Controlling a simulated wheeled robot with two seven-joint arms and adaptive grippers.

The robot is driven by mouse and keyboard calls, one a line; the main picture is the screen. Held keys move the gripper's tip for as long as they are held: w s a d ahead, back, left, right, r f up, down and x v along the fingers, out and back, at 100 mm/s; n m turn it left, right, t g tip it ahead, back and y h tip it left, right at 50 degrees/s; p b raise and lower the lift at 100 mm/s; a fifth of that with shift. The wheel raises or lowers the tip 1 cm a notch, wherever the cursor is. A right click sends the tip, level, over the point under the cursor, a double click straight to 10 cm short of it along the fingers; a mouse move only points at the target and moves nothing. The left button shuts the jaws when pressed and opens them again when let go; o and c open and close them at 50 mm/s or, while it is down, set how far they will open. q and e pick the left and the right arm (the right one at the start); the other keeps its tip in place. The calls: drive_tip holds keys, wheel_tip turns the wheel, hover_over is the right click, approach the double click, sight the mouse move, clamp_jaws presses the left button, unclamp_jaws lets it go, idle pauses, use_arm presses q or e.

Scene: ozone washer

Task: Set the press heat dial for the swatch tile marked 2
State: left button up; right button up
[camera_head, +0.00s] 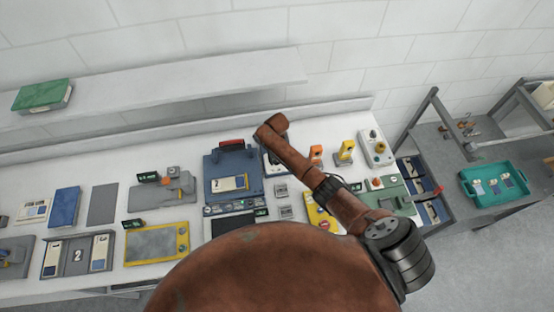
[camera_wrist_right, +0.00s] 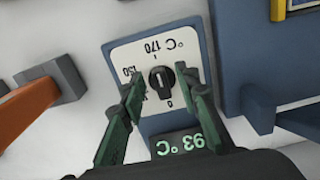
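The heat dial (camera_wrist_right: 161,82) is a black knob on a white scale plate (camera_wrist_right: 133,58) marked in °C, with 150 and 170 legible. A green-lit display (camera_wrist_right: 180,144) below it seems to read 93 °C. My right gripper (camera_wrist_right: 162,88) is open, with one green finger on each side of the knob and small gaps showing. The blue press (camera_head: 218,160) with a red handle stands on the bench, with a card marked 2 (camera_head: 229,183) on it. Another 2 shows on the grey holder (camera_head: 77,268) at front left. My left gripper is out of view.
An orange-handled tool (camera_wrist_right: 28,108) lies near the dial box in the wrist view, with the blue press body (camera_wrist_right: 232,50) on the other side. A yellow-framed pad (camera_head: 157,244) and a teal tray (camera_head: 493,187) flank the work area. My reddish arm covers the bench's front middle.

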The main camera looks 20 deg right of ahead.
sight(277, 161)
wheel_tip(277, 161, up, 12)
idle(0.4)
drive_tip(key=shift+a, duration=0.1)
idle(0.4)
